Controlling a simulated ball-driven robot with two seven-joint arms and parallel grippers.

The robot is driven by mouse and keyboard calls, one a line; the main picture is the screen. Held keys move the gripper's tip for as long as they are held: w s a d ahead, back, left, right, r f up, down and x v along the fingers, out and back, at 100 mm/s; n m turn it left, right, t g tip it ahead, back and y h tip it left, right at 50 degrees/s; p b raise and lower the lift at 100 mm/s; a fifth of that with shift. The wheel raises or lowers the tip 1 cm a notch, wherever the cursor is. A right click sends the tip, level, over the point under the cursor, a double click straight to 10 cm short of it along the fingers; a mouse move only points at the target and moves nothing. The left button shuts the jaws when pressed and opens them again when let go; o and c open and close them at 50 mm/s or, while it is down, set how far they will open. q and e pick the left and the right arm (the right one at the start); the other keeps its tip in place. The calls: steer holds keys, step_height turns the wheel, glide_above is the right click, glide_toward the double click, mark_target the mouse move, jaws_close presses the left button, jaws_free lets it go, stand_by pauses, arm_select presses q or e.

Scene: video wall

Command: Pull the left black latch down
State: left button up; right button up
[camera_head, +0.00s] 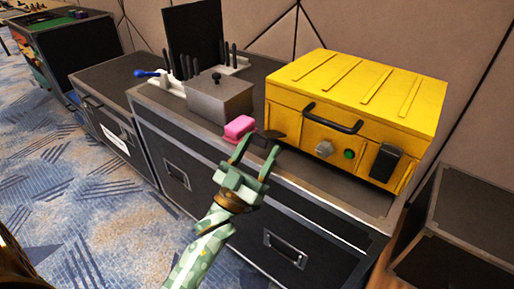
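A yellow case (350,90) with a black handle (333,117) stands on a black road case. A black piece (267,136) at the lower left corner of its front looks like the left latch; my gripper partly covers it, so its exact position is unclear. The right black latch (385,163) lies on the front face at the right. My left gripper (259,147) is in front of the left corner, fingers apart, tips close to the black piece. I cannot tell whether they touch it. My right gripper is not in view.
A pink block (239,128) lies just beyond the left fingertip. A grey box (220,98) and a white holder with dark upright tools stand behind it. A silver knob (324,149) and a green button (349,154) are on the yellow front. Carpet at left is clear.

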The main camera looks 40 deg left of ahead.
arm_select(q)
steer(key=shift+s+r, duration=0.1)
steer(key=shift+r, duration=0.1)
steer(key=p+v, duration=0.2)
steer(key=v, duration=1.4)
steer(key=shift+f, duration=0.25)
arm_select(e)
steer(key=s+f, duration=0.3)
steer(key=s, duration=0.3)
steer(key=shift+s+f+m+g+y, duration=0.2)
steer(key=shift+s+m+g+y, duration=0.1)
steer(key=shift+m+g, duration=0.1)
